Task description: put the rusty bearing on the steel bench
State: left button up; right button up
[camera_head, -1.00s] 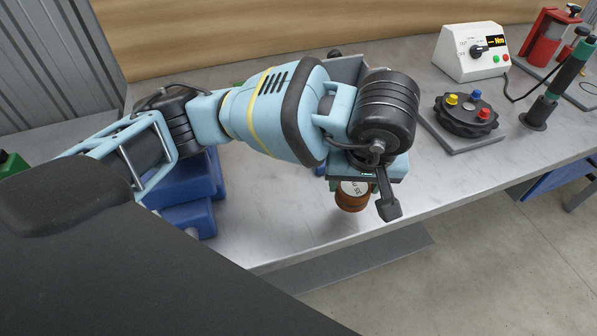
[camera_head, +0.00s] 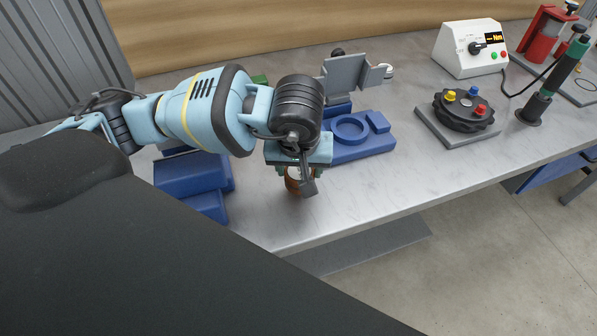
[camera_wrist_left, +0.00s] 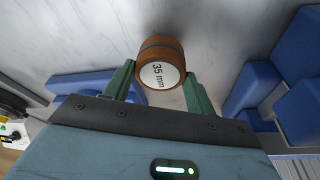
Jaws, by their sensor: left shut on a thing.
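The rusty bearing (camera_head: 296,188) is a short brown cylinder with a dark band and a pale end face. In the left wrist view the bearing (camera_wrist_left: 160,47) shows the label "35 mm". My left gripper (camera_head: 298,177) is shut on it, with green fingers on either side in the left wrist view (camera_wrist_left: 160,74). The gripper partly hides the bearing in the head view. The grey steel bench (camera_head: 400,180) lies below, and I cannot tell whether the bearing touches it. My right gripper is not in view.
Blue blocks (camera_head: 192,174) stand left of the gripper. A blue fixture with a round ring (camera_head: 352,129) and a grey bracket (camera_head: 346,76) are behind it to the right. A knobbed disc (camera_head: 464,109) and a white meter box (camera_head: 470,48) stand further right. The front-right benchtop is clear.

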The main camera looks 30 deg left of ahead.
pick_arm(q)
jog(key=shift+f, duration=1)
jog(key=shift+f, duration=0.15)
jog(key=o, duration=1.2)
jog(key=v, duration=1.2)
jog(key=shift+p, duration=0.35)
